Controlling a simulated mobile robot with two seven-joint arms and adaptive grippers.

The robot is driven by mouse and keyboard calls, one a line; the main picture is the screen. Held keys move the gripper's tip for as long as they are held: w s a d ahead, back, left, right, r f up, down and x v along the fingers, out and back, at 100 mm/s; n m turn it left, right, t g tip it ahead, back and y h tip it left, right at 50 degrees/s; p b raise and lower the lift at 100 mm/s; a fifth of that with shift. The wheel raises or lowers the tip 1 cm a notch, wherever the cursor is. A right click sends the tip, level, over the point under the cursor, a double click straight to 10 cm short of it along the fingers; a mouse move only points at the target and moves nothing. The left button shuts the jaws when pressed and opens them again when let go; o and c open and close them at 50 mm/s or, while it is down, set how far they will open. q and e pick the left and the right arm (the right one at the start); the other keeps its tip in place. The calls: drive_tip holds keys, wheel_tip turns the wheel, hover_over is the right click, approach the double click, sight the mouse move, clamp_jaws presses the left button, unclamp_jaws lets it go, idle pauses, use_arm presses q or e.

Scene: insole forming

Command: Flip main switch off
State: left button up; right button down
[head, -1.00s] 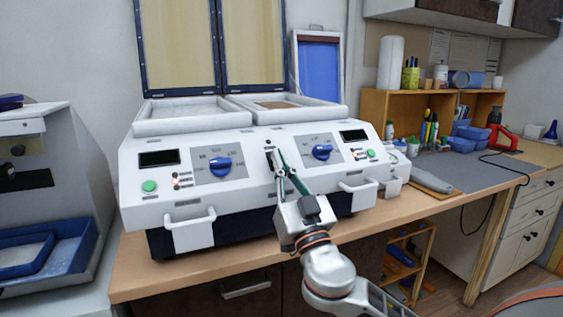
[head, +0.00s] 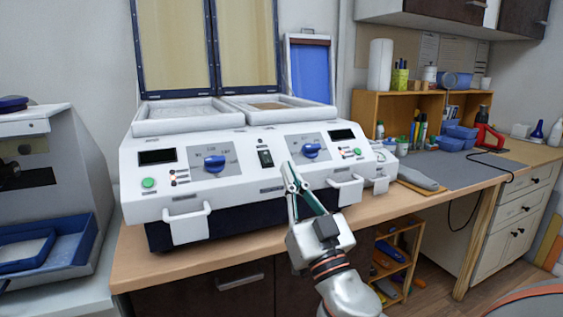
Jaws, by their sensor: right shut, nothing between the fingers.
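The main switch (head: 265,158) is a dark rocker in the middle of the white machine's front panel (head: 240,170), between two blue dials. Its rocker position is too small to tell. My right gripper (head: 287,165) is shut and empty. Its fingertips are in front of the panel, to the right of the switch and a little below it, and they do not cover it. My left gripper is not in view.
The left blue dial (head: 214,163) and right blue dial (head: 311,150) flank the switch. A white handle (head: 187,222) sticks out at the lower left. Two framed lids (head: 246,45) stand open behind. The wooden bench (head: 150,270) has a clear front strip.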

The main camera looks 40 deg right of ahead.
drive_tip(key=shift+s+a+f, duration=0.1)
drive_tip(key=shift+s, duration=0.6)
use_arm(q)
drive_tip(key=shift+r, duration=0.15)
